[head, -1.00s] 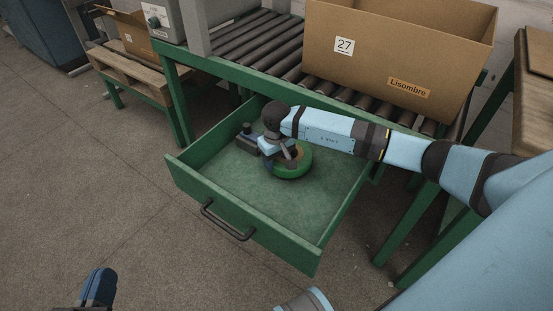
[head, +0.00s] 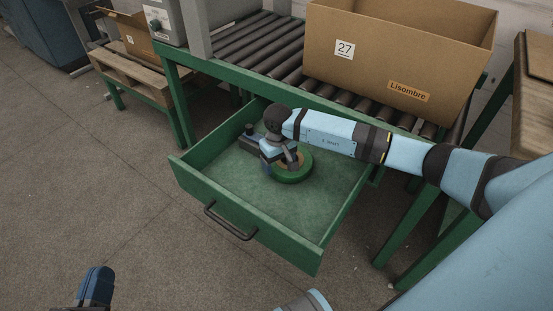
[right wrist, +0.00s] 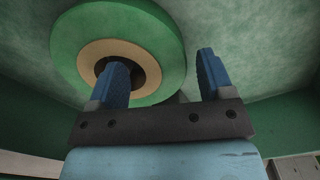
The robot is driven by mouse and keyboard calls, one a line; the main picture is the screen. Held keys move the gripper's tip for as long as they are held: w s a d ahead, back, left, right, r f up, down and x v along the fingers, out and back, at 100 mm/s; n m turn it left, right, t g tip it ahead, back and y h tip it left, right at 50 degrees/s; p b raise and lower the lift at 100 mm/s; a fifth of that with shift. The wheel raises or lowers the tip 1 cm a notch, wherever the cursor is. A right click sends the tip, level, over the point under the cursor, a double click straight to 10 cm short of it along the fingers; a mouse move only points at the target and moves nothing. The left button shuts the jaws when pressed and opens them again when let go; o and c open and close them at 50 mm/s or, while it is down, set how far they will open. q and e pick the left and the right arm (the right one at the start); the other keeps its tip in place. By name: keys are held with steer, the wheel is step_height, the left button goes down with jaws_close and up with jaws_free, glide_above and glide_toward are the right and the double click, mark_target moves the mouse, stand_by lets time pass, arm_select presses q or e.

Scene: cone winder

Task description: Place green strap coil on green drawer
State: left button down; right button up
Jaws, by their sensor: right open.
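The green strap coil (head: 295,176), a green ring with a tan core, is in the open green drawer (head: 215,200), partly hidden by my right gripper (head: 285,160). In the right wrist view the coil (right wrist: 75,55) shows its face and dark centre hole. My right gripper (right wrist: 162,60) is open there. One blue finger overlaps the hole and the other is outside the rim; I cannot tell whether either touches the coil. My left gripper (head: 96,287) shows only in part at the bottom left, away from the drawer; its opening cannot be made out.
A roller conveyor (head: 250,45) with a cardboard box (head: 395,60) stands above and behind. A low pallet bench (head: 130,72) is at the left, and a wooden surface (head: 535,100) at the right.

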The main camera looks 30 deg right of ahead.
arm_select(q)
steer(key=r+p, duration=0.1)
steer(key=r+t+p, duration=0.1)
steer(key=r, duration=0.1)
steer(key=r+t+p, duration=0.1)
steer(key=r, duration=0.1)
steer(key=shift+s+a+r, duration=0.1)
steer(key=shift+s+a, duration=0.15)
steer(key=shift+a, duration=0.05)
arm_select(e)
step_height(320, 180, up, 12)
steer(key=shift+w, duration=0.25)
steer(key=shift+a+r, duration=0.1)
